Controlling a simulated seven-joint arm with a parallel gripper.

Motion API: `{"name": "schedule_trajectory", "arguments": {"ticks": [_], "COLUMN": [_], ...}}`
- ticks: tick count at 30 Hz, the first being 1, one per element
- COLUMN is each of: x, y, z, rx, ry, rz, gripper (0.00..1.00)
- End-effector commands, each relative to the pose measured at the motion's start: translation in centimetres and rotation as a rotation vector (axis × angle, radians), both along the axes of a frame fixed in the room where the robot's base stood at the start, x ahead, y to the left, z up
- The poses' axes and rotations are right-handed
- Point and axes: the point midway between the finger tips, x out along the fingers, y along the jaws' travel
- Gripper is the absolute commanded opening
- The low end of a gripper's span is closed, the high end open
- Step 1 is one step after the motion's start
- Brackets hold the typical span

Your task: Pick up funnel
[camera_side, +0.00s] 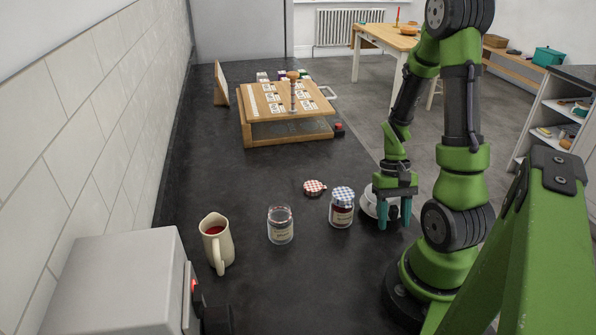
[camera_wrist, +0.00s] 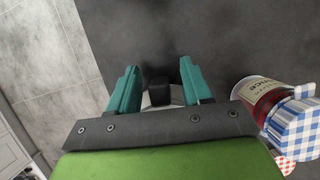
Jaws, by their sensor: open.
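My gripper (camera_side: 393,222) has two teal fingers that point down, spread apart, at the right edge of the dark counter. A pale, round, stepped piece, which looks like the funnel (camera_side: 369,204), stands on the counter just behind and left of the fingers, partly hidden by them. A dark, blocky part, seemingly its handle, sits between the fingers. In the wrist view the open gripper (camera_wrist: 158,70) has this black block and a sliver of the pale funnel (camera_wrist: 150,98) between its fingers. Whether a finger touches it I cannot tell.
A jam jar with a blue checked lid (camera_side: 342,205) stands close left of the funnel. A red checked lid (camera_side: 314,187), an open glass jar (camera_side: 280,225) and a cream jug (camera_side: 217,242) lie farther left. A wooden stand (camera_side: 256,132) is behind.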

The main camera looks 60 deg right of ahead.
Motion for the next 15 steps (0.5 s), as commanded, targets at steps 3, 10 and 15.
{"name": "schedule_trajectory", "arguments": {"ticks": [3, 10, 15], "x": [0.01, 0.02, 0.03], "y": [0.00, -0.01, -0.02], "z": [0.01, 0.04, 0.04], "rx": [0.000, 0.000, 0.000], "ry": [0.000, 0.000, 0.000], "rz": [0.000, 0.000, 0.000], "gripper": [0.49, 0.21, 0.00]}}
